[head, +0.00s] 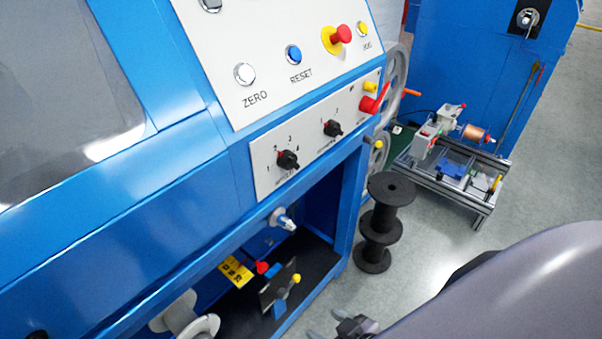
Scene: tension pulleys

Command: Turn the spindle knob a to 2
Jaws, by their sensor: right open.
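Two black rotary knobs sit on the sloped white panel of the blue machine. The left knob (288,160) has marks 1 to 4 around it, and its red pointer mark faces up-left, seemingly towards 2. The right knob (333,128) has marks 1 and 2, and its red mark faces the 1 side. The lettering under both is too small to read, so I cannot tell which is spindle knob a. My right gripper (338,325) shows partly at the bottom edge, open and empty, well below and apart from both knobs. My left gripper is out of view.
Above the knobs is a panel with ZERO (245,74) and RESET (294,54) buttons and a red emergency button (341,34). A red handle (372,104) sticks out at the right. A black spool (380,225) stands on the floor. An open bay lies below the knobs.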

